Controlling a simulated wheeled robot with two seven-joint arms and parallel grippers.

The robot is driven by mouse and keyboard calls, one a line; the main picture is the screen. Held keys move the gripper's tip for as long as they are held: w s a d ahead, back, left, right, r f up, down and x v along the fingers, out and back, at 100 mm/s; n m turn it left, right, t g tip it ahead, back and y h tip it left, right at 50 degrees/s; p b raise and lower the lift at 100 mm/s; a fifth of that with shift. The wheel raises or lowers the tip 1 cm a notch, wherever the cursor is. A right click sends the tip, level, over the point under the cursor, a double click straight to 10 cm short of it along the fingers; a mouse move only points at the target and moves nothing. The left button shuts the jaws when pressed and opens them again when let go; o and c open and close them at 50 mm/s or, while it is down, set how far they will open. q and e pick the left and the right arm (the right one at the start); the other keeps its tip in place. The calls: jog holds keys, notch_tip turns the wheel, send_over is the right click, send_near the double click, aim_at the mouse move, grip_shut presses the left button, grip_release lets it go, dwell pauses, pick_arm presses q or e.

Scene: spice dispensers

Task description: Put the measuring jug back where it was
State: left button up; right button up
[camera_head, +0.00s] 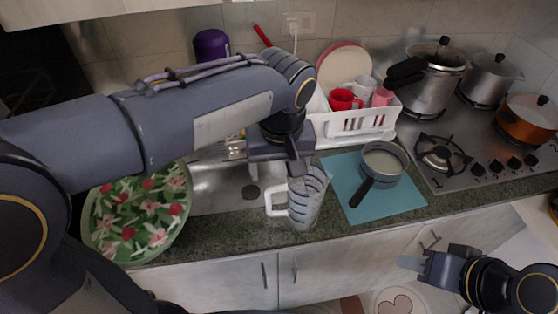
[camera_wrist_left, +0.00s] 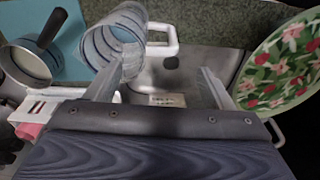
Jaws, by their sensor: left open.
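The clear measuring jug (camera_head: 309,207) with dark bands and a white handle stands on the counter's front strip, between the sink and the blue mat. It shows at the top of the left wrist view (camera_wrist_left: 112,42), its handle to the right. My left gripper (camera_head: 298,172) points down at the jug's rim in the head view. In the left wrist view its fingers (camera_wrist_left: 168,82) are spread apart with nothing gripped; one finger overlaps the jug's edge, and contact cannot be told. My right gripper (camera_head: 412,263) hangs low at the right, away from the jug; its finger gap is unclear.
A pot with a dark handle (camera_head: 383,162) sits on the blue mat (camera_head: 406,196) right of the jug. A white dish rack (camera_head: 356,125) with red cups stands behind. A floral tray (camera_head: 120,226) lies left of the sink (camera_head: 222,186). The stove (camera_head: 462,163) is at right.

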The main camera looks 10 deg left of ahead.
pick_arm(q)
jog(key=s+a+f+m+t+h, duration=0.1)
jog(key=s+a+f+t+h, duration=0.1)
jog(key=s+a, duration=0.5)
jog(key=s+a+f+t+h, duration=0.2)
jog(key=s+a+f, duration=0.1)
jog(key=s+a, duration=0.4)
jog(key=shift+s+a+m, duration=0.25)
jog(key=shift+a+m, duration=0.15)
jog(key=shift+a, duration=0.05)
